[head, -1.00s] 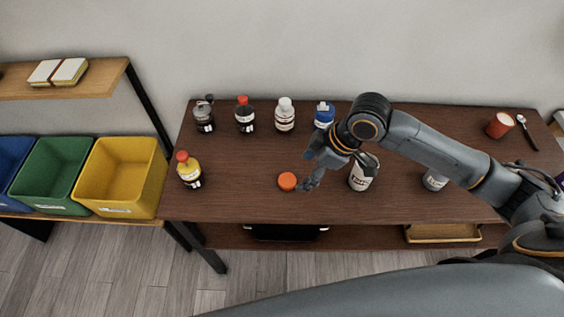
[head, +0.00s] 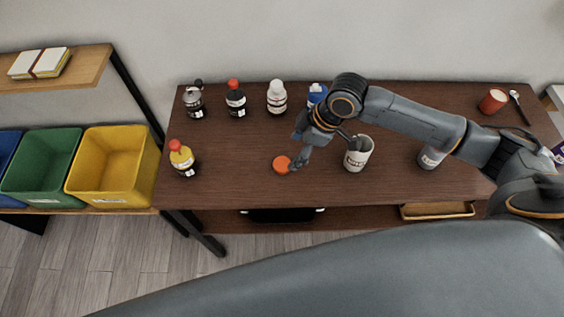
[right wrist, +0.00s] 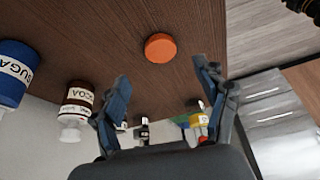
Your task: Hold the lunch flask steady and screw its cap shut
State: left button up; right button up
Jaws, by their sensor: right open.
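The orange cap (head: 281,165) lies flat on the brown table, left of the lunch flask. The flask (head: 356,157) is a pale, labelled container, upright with its top open. My right gripper (head: 297,150) is open and empty, just above and right of the cap in the head view, with one fingertip overlapping the cap's edge. In the right wrist view the cap (right wrist: 160,47) shows beyond the gap between the open fingers (right wrist: 163,74); whether they touch it I cannot tell. My left gripper is not in view.
Several bottles line the back, including a blue one (head: 316,94) close behind my gripper. A yellow bottle (head: 182,158) stands left. A grey container (head: 431,157) stands under my right forearm. A red cup (head: 492,101) and spoon (head: 519,107) lie far right. Table front centre is clear.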

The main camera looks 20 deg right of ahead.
aim_at(283, 164)
jog(key=shift+x, duration=1.05)
jog(key=shift+p+x, duration=0.65)
jog(key=shift+x, duration=1.9)
jog(key=c, duration=0.8)
